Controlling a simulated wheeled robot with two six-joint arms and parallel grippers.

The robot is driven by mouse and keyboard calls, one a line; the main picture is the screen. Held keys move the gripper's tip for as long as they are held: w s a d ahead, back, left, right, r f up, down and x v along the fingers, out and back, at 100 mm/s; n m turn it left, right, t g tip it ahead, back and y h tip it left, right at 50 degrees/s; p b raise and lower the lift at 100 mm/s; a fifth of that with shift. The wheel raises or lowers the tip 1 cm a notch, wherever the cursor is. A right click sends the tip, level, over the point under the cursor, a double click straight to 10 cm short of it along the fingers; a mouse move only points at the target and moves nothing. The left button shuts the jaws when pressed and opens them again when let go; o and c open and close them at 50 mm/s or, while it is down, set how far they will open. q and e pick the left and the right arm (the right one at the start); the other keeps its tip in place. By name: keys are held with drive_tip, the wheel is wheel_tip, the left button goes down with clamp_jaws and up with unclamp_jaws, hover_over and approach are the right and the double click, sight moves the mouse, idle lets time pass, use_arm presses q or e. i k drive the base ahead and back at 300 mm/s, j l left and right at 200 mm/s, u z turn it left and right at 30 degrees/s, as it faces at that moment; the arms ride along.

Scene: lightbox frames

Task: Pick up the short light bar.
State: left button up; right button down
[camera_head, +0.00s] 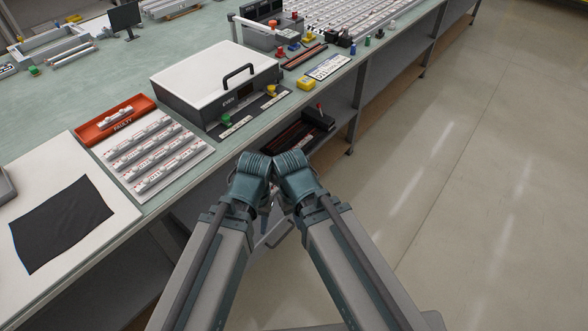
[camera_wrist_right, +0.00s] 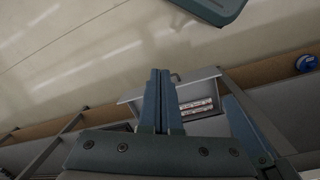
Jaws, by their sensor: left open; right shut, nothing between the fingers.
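A short light bar (camera_head: 115,112), white and silver, lies in the red tray marked FAULTY on the bench. Several similar short bars (camera_head: 158,162) lie in rows on a white rack in front of it. I cannot tell which bar is meant. My left gripper (camera_head: 265,208) hangs low in front of the bench edge, away from the bars; its fingers are mostly hidden by my wrists, but it is open. My right gripper (camera_wrist_right: 160,72) shows in the right wrist view with its two fingers together and nothing between them.
A white-lidded box (camera_head: 205,75) with a black handle stands right of the rack. A dark cloth (camera_head: 62,222) lies on a white mat at left. A lower shelf holds a dark tray (camera_head: 305,128). A grey tray (camera_wrist_right: 207,78) with whitish bars shows in the right wrist view.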

sight(306, 138)
drive_tip(key=l+u, duration=0.1)
drive_tip(key=u, duration=0.25)
drive_tip(key=l+u, duration=0.15)
drive_tip(key=u, duration=0.2)
drive_tip(key=l+u, duration=0.15)
drive_tip(key=u, duration=0.2)
drive_tip(key=l+u, duration=0.2)
drive_tip(key=l, duration=0.25)
drive_tip(key=k+l+u, duration=0.1)
drive_tip(key=l+u, duration=0.15)
drive_tip(key=l, duration=0.2)
drive_tip(key=k+l+u, duration=0.2)
drive_tip(key=l, duration=0.25)
drive_tip(key=l+u, duration=0.2)
drive_tip(key=l, duration=0.25)
drive_tip(key=k+l, duration=0.15)
drive_tip(key=l, duration=0.15)
drive_tip(key=k+l, duration=0.1)
drive_tip(key=l, duration=0.25)
drive_tip(key=k+l, duration=0.15)
drive_tip(key=l, duration=0.15)
drive_tip(key=k+l, duration=0.15)
drive_tip(key=l, duration=0.15)
drive_tip(key=u, duration=0.05)
